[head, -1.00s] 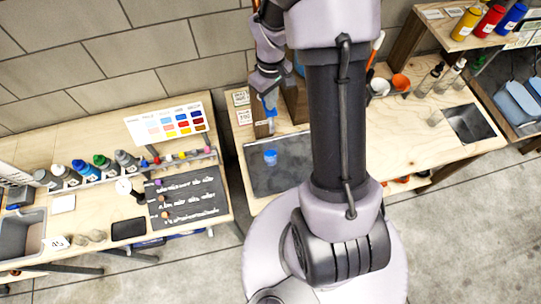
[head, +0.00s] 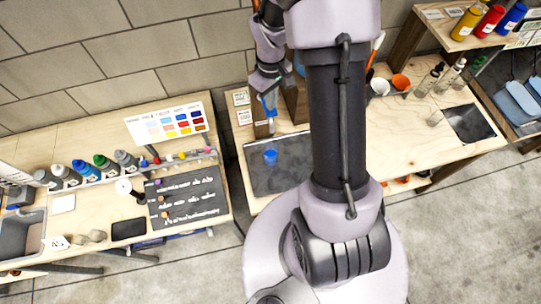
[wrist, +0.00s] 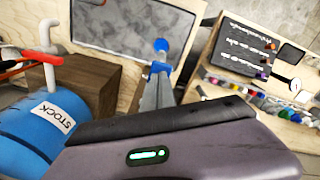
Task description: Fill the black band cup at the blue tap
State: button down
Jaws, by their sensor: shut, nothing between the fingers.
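A small blue cup-like object (head: 270,157) stands on the dark grey mat (head: 290,175) on the middle table. It also shows in the wrist view (wrist: 161,45), just beyond my fingertips. My gripper (head: 269,106) is shut and empty, pointing down above the table, apart from the blue object. Its fingers show in the wrist view (wrist: 157,72). I cannot make out a black band on any cup or surely identify the blue tap.
A white cup (head: 379,87) and an orange cup (head: 400,83) stand right of my arm, with dropper bottles (head: 430,78) beyond. A wooden block (wrist: 85,80) stands beside the tank. The left table holds paint bottles (head: 85,170), a chart (head: 170,124) and a dark board (head: 187,197).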

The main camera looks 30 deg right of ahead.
jog(key=shift+f+b, duration=1.25)
jog(key=shift+f, duration=0.25)
jog(key=shift+r, duration=0.1)
dwell(1.7)
notch_tip(320, 180, up, 8)
jog(key=p, duration=0.6)
jog(key=shift+r, duration=0.25)
